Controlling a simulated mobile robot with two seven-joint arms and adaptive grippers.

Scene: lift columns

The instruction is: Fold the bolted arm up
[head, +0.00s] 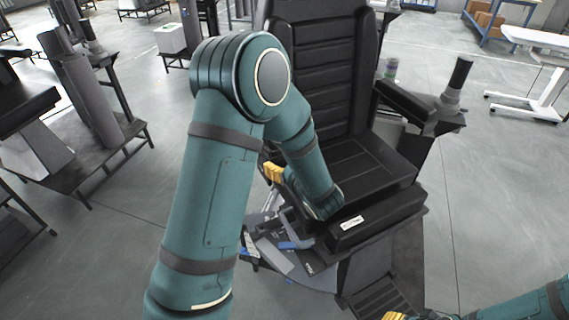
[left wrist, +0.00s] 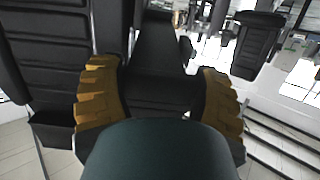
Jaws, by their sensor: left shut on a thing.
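The black chair (head: 365,160) stands in the middle of the head view, with a tall ribbed back. My left arm crosses in front of it and hides its left side. My left gripper (head: 274,173) is low beside the seat, mostly hidden behind my own arm. In the left wrist view its two yellow fingers (left wrist: 162,96) are on either side of a dark bar (left wrist: 165,88), which looks like the chair's near arm. The bolt is not visible. The far armrest (head: 407,106) lies level. My right gripper (head: 394,316) barely shows at the bottom edge.
A grey platform with blue-handled parts (head: 290,244) lies below the seat. A dark post (head: 458,78) stands right of the far armrest. Other stands (head: 85,95) are at the left, a white table (head: 540,70) at the right.

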